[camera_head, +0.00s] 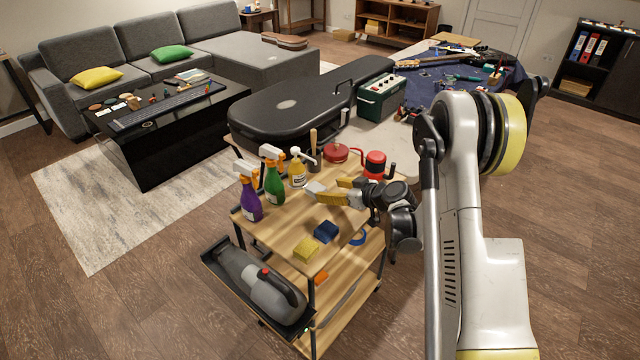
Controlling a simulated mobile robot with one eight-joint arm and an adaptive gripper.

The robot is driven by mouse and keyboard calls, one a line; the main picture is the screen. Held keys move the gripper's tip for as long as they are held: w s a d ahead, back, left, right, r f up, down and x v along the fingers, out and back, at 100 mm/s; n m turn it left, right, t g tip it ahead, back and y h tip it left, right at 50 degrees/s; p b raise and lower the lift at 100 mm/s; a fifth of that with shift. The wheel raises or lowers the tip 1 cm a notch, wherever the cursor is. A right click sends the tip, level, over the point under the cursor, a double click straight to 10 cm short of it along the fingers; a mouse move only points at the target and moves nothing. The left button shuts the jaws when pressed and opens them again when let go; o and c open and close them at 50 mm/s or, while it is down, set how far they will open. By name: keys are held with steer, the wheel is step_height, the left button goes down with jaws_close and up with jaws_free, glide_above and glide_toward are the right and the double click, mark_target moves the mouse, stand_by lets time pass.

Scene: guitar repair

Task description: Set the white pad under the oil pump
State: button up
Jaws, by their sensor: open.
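My gripper (328,189) reaches left over the top of the wooden cart, with its yellow fingers apart. A small whitish piece (314,188) shows at the fingertips. I cannot tell whether it is the white pad or part of a finger. A pale yellow bottle with a white pump head (297,174) stands upright on the cart, just beyond and left of the fingertips. It looks like the oil pump. Its underside is too small to make out. No other white pad is clear on the cart.
On the cart (279,238) stand purple (250,203) and green (274,187) spray bottles, a yellow sponge (306,248), a blue block (326,231), a red round can (336,153) and a red container (375,163). A black guitar case (290,105) lies behind. Bare cart top shows at front left.

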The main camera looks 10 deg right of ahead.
steer(key=p+v, duration=0.1)
steer(key=v, duration=0.3)
steer(key=shift+r, duration=0.15)
steer(key=shift+s+r, duration=0.2)
steer(key=s+a+r+m+g+h, duration=0.1)
steer(key=s+a+r+m+g, duration=0.15)
steer(key=s+r, duration=0.5)
steer(key=s+a+r+m+g+h, duration=0.1)
steer(key=s+a+r+h, duration=0.1)
steer(key=s+a+r, duration=0.5)
steer(key=s+d+r+m+h, duration=0.1)
steer(key=s+d+r, duration=0.1)
steer(key=s, duration=0.7)
steer(key=s+d+r+m+h, duration=0.1)
steer(key=s+d+r+h, duration=0.1)
steer(key=s, duration=0.7)
steer(key=shift+s+m+h, duration=0.15)
steer(key=shift+m+h, duration=0.15)
steer(key=shift+m, duration=0.05)
